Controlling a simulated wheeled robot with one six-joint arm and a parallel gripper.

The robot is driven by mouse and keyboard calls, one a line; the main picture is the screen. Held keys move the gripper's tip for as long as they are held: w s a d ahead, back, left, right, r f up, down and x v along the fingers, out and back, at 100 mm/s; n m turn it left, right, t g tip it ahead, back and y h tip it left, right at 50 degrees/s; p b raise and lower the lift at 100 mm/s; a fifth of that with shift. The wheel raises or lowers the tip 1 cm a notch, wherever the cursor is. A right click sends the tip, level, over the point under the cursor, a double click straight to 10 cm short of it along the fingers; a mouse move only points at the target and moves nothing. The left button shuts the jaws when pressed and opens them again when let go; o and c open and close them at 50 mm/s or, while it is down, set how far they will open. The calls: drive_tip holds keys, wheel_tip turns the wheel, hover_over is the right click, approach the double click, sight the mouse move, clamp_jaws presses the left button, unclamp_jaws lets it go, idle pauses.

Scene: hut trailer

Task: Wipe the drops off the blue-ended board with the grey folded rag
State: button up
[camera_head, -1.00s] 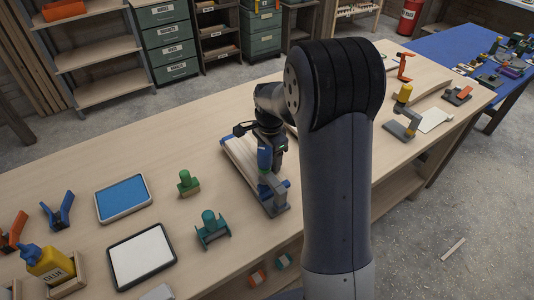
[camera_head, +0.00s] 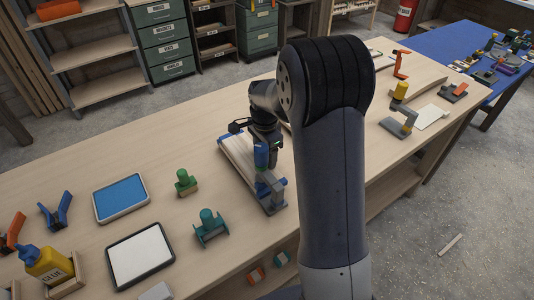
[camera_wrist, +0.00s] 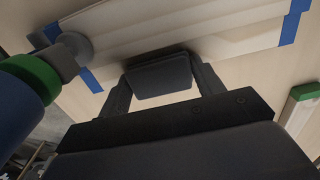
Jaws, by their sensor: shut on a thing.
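The pale board (camera_head: 232,152) lies on the workbench, partly hidden by my arm. In the wrist view the board (camera_wrist: 225,33) crosses the top, with blue at both ends. My gripper (camera_wrist: 158,78) is shut on the dark grey folded rag (camera_wrist: 162,76), held between its two fingers. The rag overlaps the board's lower edge in that view; I cannot tell if it touches. In the head view my gripper (camera_head: 262,150) is over the board and the rag cannot be made out. I cannot make out any drops.
Green tools (camera_head: 208,226), a blue tray (camera_head: 120,198) and a white tray (camera_head: 141,255) lie left. Bare bench lies behind them.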

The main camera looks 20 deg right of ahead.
sight(250, 143)
drive_tip(key=shift+w+a+r+p, duration=0.1)
drive_tip(key=shift+w+a+p, duration=0.1)
drive_tip(key=shift+w, duration=0.35)
drive_tip(key=shift+w+a+p, duration=0.2)
drive_tip(key=shift+w+p, duration=0.05)
drive_tip(key=shift+w, duration=0.35)
drive_tip(key=shift+w+a+r+p, duration=0.1)
drive_tip(key=shift+w+a+p, duration=0.1)
drive_tip(key=shift+w, duration=0.35)
drive_tip(key=shift+w+a+f+p, duration=0.1)
drive_tip(key=shift+w+a+p, duration=0.15)
drive_tip(key=shift+w, duration=0.5)
drive_tip(key=shift+w+a+r+p, duration=0.1)
drive_tip(key=shift+w+a+p, duration=0.15)
drive_tip(key=shift+w, duration=0.55)
drive_tip(key=shift+w+a+f+p, duration=0.1)
drive_tip(key=shift+w+a+p, duration=0.15)
drive_tip(key=shift+w, duration=0.5)
wheel_tip(250, 143, up, 7)
drive_tip(key=p, duration=0.4)
drive_tip(key=shift+p, duration=0.35)
